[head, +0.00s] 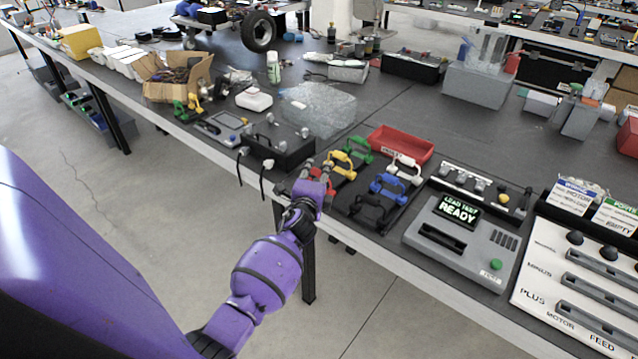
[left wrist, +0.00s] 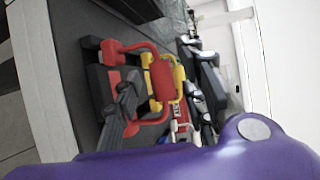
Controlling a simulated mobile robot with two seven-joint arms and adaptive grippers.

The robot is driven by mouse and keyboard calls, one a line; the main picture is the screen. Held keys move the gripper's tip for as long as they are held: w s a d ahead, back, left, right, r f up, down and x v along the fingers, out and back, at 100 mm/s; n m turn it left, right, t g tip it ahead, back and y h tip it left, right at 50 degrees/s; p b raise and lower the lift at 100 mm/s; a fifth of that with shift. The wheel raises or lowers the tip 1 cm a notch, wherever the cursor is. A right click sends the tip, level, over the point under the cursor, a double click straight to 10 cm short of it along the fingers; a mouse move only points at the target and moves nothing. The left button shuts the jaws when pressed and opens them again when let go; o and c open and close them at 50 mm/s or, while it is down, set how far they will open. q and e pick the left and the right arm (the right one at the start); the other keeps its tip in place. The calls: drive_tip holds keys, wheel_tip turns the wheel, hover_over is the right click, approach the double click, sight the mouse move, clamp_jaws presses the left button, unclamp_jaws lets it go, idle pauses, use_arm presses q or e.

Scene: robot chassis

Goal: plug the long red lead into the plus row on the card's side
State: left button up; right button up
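A red lead (head: 345,172) with a looped handle sits in the left column of a dark rack, beside the yellow (head: 341,160) and green ones; its length cannot be told. It also shows in the left wrist view (left wrist: 142,55), close to my fingers. My left gripper (head: 317,172) is at the rack's left front, by the red lead. Its fingers look apart, with nothing clearly held. The plus row (head: 600,322) is on the white panel at the far right, with slots. A blue-headed card (head: 572,198) and a green-headed card (head: 614,215) stand above it. My right gripper is not in view.
A grey tester (head: 462,240) reading "LEAD TEST READY" stands between the rack and the panel. Blue, white and black leads fill the rack's right column. A red tray (head: 400,145) lies behind it. A black box (head: 278,146) stands to the left.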

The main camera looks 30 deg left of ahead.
use_arm(q)
drive_tip(key=shift+c, duration=0.4)
clamp_jaws()
drive_tip(key=shift+r, duration=0.1)
